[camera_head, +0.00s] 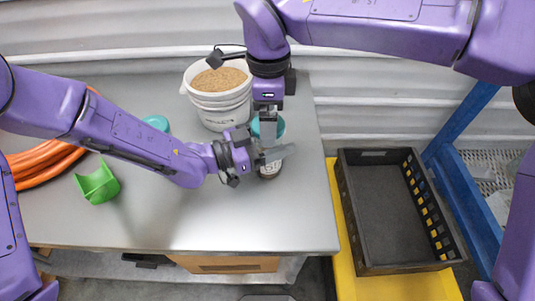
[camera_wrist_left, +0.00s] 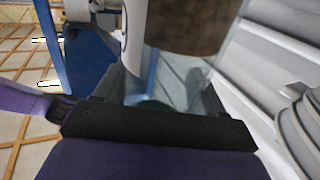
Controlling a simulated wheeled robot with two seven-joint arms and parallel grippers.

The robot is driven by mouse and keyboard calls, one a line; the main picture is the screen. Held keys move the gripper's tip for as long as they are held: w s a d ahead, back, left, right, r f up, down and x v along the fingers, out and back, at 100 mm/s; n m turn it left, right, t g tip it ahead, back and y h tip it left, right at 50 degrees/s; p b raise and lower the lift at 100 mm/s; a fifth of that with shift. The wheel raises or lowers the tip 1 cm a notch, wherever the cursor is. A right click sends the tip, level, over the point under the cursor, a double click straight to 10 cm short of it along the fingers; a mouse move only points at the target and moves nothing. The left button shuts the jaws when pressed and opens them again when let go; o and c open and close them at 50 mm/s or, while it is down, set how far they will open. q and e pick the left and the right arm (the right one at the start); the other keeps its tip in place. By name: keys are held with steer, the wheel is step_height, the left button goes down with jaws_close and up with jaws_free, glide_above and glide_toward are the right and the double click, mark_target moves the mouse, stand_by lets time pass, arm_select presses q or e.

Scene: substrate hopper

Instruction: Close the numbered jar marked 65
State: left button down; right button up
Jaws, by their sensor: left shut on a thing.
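My left gripper (camera_head: 268,153) is shut on a clear jar (camera_head: 270,171) with dark contents near the right side of the grey table. In the left wrist view the jar (camera_wrist_left: 190,28) shows brown contents and part of a white label, between the fingers of the left gripper (camera_wrist_left: 168,92). No number is readable. My right gripper (camera_head: 268,125) points down from above, directly over the jar. A teal lid (camera_head: 279,127) shows around its fingers, at the jar's top. Whether the lid touches the jar, and whether the right fingers grip it, is hidden.
A white bucket of brown substrate (camera_head: 218,97) stands behind the grippers. Another teal item (camera_head: 157,122) is partly behind my left arm. A green scoop (camera_head: 98,183) and orange hose (camera_head: 40,163) lie left. A black crate (camera_head: 385,210) is right. The table's front is clear.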

steer(key=shift+f, duration=0.6)
steer(key=c, duration=1.1)
steer(key=m, duration=0.3)
